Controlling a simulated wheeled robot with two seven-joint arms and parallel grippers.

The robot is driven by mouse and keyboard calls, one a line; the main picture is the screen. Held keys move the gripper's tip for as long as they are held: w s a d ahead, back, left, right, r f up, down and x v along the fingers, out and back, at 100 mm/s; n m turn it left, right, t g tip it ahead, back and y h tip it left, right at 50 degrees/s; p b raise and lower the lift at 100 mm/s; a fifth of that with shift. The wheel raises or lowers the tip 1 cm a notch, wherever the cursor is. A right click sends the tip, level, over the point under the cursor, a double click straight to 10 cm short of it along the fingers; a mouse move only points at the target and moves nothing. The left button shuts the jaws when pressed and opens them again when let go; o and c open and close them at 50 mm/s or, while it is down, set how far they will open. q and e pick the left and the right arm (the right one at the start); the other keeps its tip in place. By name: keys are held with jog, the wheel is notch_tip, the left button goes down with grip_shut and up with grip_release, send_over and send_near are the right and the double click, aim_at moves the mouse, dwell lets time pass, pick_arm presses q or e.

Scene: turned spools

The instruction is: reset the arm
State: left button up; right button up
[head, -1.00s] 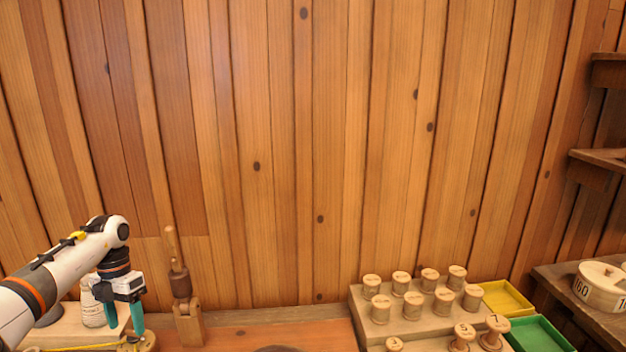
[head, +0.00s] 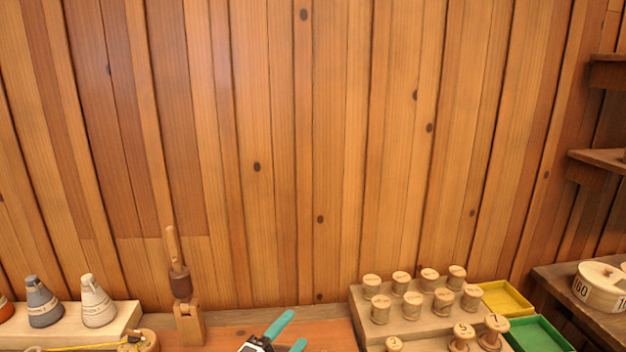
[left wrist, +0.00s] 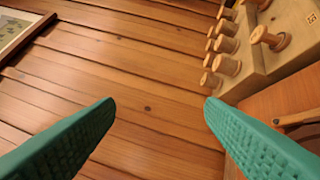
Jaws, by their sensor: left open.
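My left gripper (head: 287,334) is at the bottom middle of the head view, low over the bench, with its teal fingers spread and nothing between them. In the left wrist view the two teal fingers (left wrist: 160,104) stand wide apart with the plank wall beyond them. Turned wooden spools stand on a stepped wooden rack (head: 357,310) to the right of the gripper; the spools (left wrist: 228,65) also show at the upper right of the left wrist view. The gripper is apart from them. My right gripper is in neither view.
Yellow (head: 507,297) and green (head: 540,335) trays lie right of the rack. A round wooden box (head: 600,290) sits on the right shelf. A wooden tool on a stand (head: 188,318) and grey (head: 42,303) and white (head: 96,303) cones stand at left. Open air lies above the bench.

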pick_arm(q)
jog(key=s+a+f+n+g+y, duration=0.4)
jog(key=s+a+f+n+y, duration=0.7)
jog(key=n, duration=0.4)
jog(key=s+a+f+n+g, duration=0.2)
jog(key=s+a+g, duration=0.15)
jog(key=s, duration=0.65)
jog(key=s+a+f+n+g, duration=0.2)
jog(key=s+g, duration=0.3)
jog(key=s, duration=0.5)
notch_tip(320, 180, down, 30)
jog(key=s+g+b, duration=0.2)
jog(key=b, duration=0.3)
jog(key=s+a+f+b, duration=0.1)
jog(key=s+f+b, duration=0.1)
jog(key=s+f, duration=0.6)
jog(key=s+a+f+b, duration=0.1)
jog(key=s+f+b, duration=0.2)
jog(key=s+f, duration=0.5)
notch_tip(320, 180, down, 6)
jog(key=shift+s+a+r+g, duration=0.1)
jog(key=shift+s+a+g, duration=0.1)
jog(key=shift+s+g, duration=0.2)
